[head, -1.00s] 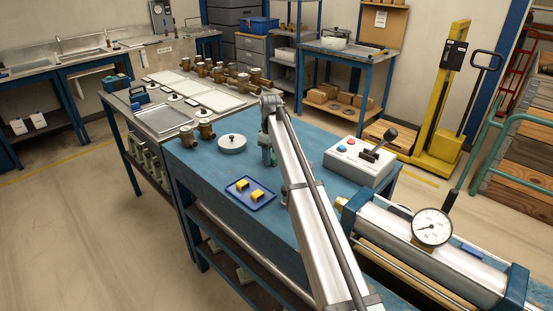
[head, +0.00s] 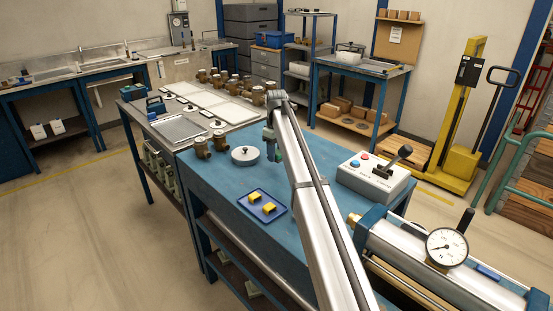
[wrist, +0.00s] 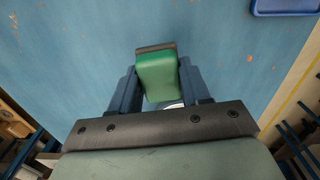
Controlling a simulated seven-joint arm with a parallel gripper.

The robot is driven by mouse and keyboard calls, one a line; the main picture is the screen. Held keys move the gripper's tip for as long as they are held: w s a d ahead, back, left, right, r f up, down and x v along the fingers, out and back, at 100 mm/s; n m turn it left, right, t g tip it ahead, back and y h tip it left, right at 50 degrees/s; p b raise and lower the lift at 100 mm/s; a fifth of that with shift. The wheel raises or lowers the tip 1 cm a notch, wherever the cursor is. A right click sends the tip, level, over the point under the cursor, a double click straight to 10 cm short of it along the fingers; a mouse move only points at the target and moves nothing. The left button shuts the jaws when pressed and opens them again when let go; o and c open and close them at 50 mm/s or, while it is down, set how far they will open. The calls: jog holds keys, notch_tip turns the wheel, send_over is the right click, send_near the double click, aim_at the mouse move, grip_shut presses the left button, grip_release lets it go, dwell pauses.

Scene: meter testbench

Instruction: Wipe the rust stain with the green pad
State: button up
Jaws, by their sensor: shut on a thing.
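My gripper (wrist: 155,88) is shut on the green pad (wrist: 157,75), which has a dark backing edge at its far end. The pad sits between the two blue fingers over the blue bench top (wrist: 80,40). Small orange-brown specks (wrist: 250,58) are scattered on the bench in the wrist view. I cannot tell which mark is the rust stain. I cannot tell whether the pad touches the bench.
A blue tray (head: 276,210) with yellow blocks lies on the near side. A control box (head: 373,180) and a cylinder with a gauge (head: 447,247) are to the right.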

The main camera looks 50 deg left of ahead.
jog(key=shift+r, duration=1.4)
jog(key=w+d+r+m, duration=0.3)
jog(key=w+d, duration=0.5)
jog(key=d, duration=0.5)
jog(key=w+d+r+m, duration=0.2)
jog(key=w+d+m, duration=0.2)
jog(key=w+d, duration=0.6)
jog(key=w+d+r+m, duration=0.3)
jog(key=w+d, duration=0.4)
jog(key=d, duration=0.8)
jog(key=s+d+f+m, duration=0.3)
jog(key=s+d, duration=0.4)
jog(key=d, duration=0.9)
jog(key=s+d+f+m, duration=0.3)
jog(key=s+d+f, duration=0.3)
jog(key=d, duration=1)
jog(key=s+d+f+m, duration=0.3)
jog(key=s+d, duration=0.6)
jog(key=d, duration=0.7)
jog(key=shift+s+d+f, duration=0.1)
jog(key=shift+d+f, duration=0.05)
jog(key=shift+f, duration=0.3)
jog(key=shift+s+d+f, duration=0.1)
jog(key=shift+d+f, duration=0.05)
jog(key=shift+f, duration=0.3)
